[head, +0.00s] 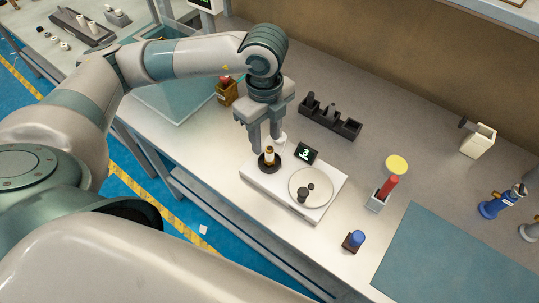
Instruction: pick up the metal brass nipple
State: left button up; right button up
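The brass nipple (269,154) is a small upright gold-brown piece with a pale top. It stands in a round black holder (269,167) at the left end of a white scale-like device (255,182). My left gripper (266,144) points down right over the nipple, with its two fingers apart. The fingertips look level with or just above the nipple's top, and I see no clear grip on it. The fingers partly hide the area behind the nipple. My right gripper is not in view.
The device has a round plate (322,184) with small dark weights and a display (305,153) reading 3. A dark rack (331,120) stands behind. A red-handled item (388,187) and a blue-topped piece (354,240) stand right, near a blue-grey mat (450,262).

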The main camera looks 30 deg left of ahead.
aim_at(269, 148)
pick_arm(q)
jog(key=shift+w+d+f+p, duration=0.1)
jog(key=shift+d+f+p, duration=0.05)
jog(key=shift+f+p, duration=0.45)
jog(key=f, duration=0.1)
jog(key=f+p, duration=0.1)
jog(key=f, duration=0.1)
jog(key=shift+w+d, duration=0.15)
jog(key=shift+d, duration=0.05)
jog(key=shift+f, duration=0.45)
grip_shut()
